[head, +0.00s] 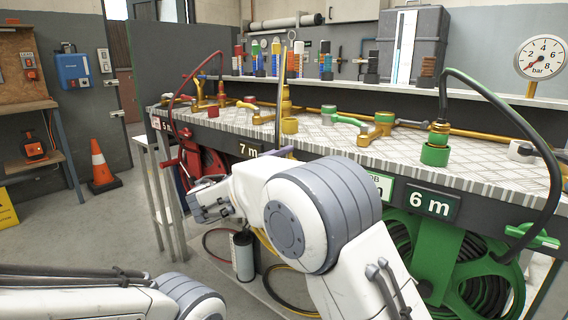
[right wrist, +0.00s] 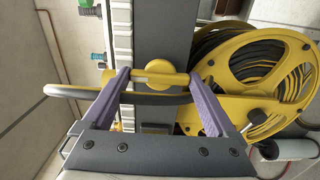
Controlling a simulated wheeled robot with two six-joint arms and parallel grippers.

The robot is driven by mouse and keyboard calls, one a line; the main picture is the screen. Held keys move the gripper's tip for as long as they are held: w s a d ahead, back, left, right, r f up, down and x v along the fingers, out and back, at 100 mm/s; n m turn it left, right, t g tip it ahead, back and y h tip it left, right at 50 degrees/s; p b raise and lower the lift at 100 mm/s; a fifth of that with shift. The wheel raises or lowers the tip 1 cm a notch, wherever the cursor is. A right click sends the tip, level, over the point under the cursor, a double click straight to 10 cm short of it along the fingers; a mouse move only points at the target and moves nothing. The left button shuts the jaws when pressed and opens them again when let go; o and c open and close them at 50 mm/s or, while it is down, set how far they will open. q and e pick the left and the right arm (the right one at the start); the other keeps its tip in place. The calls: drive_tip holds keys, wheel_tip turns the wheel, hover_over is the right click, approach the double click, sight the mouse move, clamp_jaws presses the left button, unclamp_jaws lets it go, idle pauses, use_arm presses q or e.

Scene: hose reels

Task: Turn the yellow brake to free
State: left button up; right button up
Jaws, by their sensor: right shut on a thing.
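In the right wrist view, the yellow brake (right wrist: 158,73) is a short bar with a round knob at its middle, on the grey bench front beside the yellow reel (right wrist: 225,70). My right gripper (right wrist: 157,80) has its purple-grey fingers at the two ends of this bar and is shut on it.
A grey-yellow hose (right wrist: 65,91) passes close by the fingers. The red reel (head: 203,165) is left of my right arm, the green reel (head: 440,258) right. Brass valves and a green fitting (head: 435,155) stand on the bench top. An orange cone (head: 101,168) stands on the floor at left.

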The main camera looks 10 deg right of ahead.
drive_tip(key=shift+a+f, duration=0.1)
drive_tip(key=shift+f, duration=0.05)
idle(0.3)
drive_tip(key=o, duration=1)
drive_tip(key=p+v, duration=0.2)
drive_tip(key=v, duration=0.8)
drive_tip(key=shift+s+a, duration=0.15)
drive_tip(key=shift+s, duration=0.05)
